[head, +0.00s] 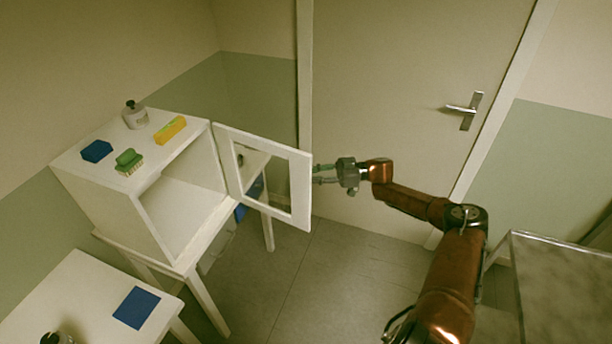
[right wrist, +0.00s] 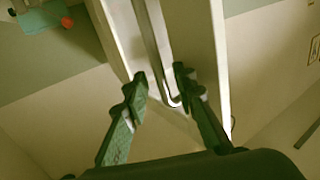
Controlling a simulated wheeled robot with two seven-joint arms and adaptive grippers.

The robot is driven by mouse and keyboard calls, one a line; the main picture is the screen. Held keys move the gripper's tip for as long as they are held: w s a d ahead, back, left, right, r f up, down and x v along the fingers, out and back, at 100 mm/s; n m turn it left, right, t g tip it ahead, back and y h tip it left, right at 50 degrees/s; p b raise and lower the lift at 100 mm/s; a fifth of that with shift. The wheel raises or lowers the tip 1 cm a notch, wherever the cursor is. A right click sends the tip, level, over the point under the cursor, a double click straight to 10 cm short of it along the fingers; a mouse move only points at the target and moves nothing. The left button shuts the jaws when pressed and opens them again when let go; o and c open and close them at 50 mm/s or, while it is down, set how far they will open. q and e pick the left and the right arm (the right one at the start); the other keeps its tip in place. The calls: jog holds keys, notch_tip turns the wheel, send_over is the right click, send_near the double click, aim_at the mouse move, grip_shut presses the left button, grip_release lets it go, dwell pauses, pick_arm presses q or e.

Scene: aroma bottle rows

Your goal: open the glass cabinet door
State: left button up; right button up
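The white cabinet (head: 112,205) stands on a white table at the left. Its framed glass door (head: 301,185) stands swung well out to the right, and the cabinet's inside (head: 180,205) shows as an empty-looking space. My right gripper (head: 318,174) is at the door's outer edge. In the right wrist view its two fingers (right wrist: 160,90) are apart, with the door's white edge (right wrist: 122,35) and a thin metal handle (right wrist: 172,98) just beyond and between them. I cannot tell whether the fingers touch the handle. My left gripper is not in view.
On the cabinet top are a grey bottle (head: 135,118), a blue block (head: 97,151), a green brush (head: 129,161) and a yellow sponge (head: 171,130). A table with a blue mat (head: 136,307) stands at front left. A grey-topped table (head: 565,285) is at right. Floor between is clear.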

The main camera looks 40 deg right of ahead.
jog(key=v, duration=1.2)
jog(key=shift+w, duration=0.15)
dwell(0.3)
jog(key=s+d+f+m+t+h, duration=0.15)
jog(key=f+m+h, duration=0.35)
jog(key=f, duration=1.5)
jog(key=s+d+f+m+t+h, duration=0.1)
jog(key=s+f+m+h, duration=0.35)
jog(key=f, duration=1.45)
jog(key=s+a+f+g+h, duration=0.25)
jog(key=s+f, duration=0.35)
jog(key=f, duration=0.4)
jog(key=s+a+f+g+h, duration=0.25)
jog(key=s+f, duration=0.25)
jog(key=f, duration=0.5)
jog(key=s+a+f+g, duration=0.3)
jog(key=s+a+f, duration=0.6)
jog(key=s+f, duration=0.3)
jog(key=s+a+f+g, duration=0.2)
jog(key=s+a+f, duration=0.1)
jog(key=s+a, duration=0.6)
jog(key=s+a+f+g+p, duration=0.1)
jog(key=s+a+f+g, duration=0.2)
jog(key=s+a, duration=0.6)
jog(key=s+n, duration=0.1)
jog(key=s, duration=0.2)
jog(key=shift+s+f, duration=0.3)
jog(key=shift+s, duration=0.1)
